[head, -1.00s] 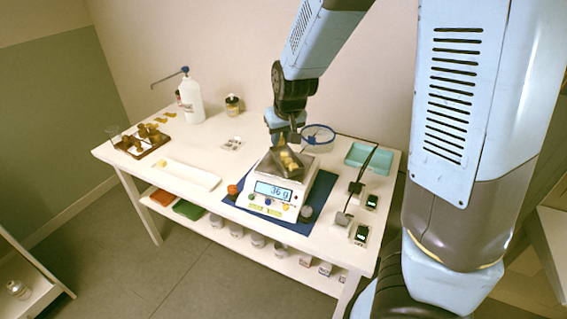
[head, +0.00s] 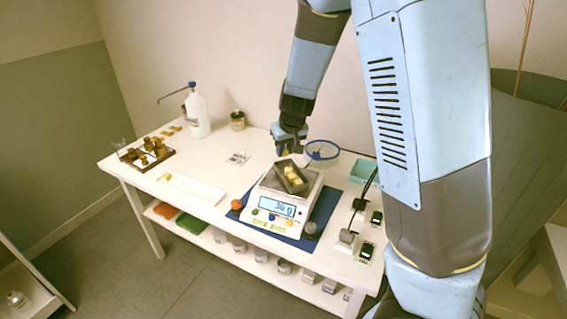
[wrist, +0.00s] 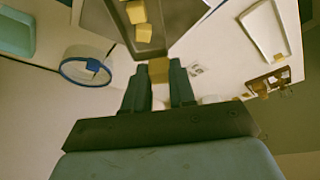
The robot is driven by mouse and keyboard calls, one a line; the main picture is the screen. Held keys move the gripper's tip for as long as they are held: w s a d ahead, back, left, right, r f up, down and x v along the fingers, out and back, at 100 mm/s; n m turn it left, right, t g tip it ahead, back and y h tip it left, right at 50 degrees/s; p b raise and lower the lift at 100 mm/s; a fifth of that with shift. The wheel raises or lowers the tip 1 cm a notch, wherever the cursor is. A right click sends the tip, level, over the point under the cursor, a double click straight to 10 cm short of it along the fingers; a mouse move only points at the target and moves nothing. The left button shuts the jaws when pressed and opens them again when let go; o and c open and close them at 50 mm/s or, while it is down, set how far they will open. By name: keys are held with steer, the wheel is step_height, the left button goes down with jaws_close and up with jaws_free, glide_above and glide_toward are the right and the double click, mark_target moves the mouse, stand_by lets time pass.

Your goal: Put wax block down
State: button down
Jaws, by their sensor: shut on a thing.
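My gripper (wrist: 160,88) is shut on a small yellow wax block (wrist: 159,70), held between the fingertips in the wrist view. In the head view my gripper (head: 291,150) is just behind and above a dark tray (head: 302,185) on the white scale (head: 258,204). The tray holds several yellow wax blocks (head: 292,173), which also show in the wrist view (wrist: 144,22). The scale has a lit display (head: 276,207), whose digits are hard to read. The held block is hard to make out in the head view.
The scale stands on a blue mat (head: 322,213). A blue-rimmed round item (head: 322,150) is right of my gripper. A long white tray (head: 190,189), a wooden rack (head: 146,154) and a pump bottle (head: 197,115) are to the left. The table between is largely clear.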

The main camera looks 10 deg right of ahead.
glide_above(286, 162)
steer(key=s, duration=0.3)
steer(key=f, duration=0.6)
steer(key=shift+s+a, duration=0.2)
steer(key=shift+w+f, duration=0.15)
steer(key=shift+f, duration=1.55)
steer(key=shift+f, duration=0.1)
steer(key=c, duration=1.3)
jaws_free()
steer(key=shift+o, duration=0.4)
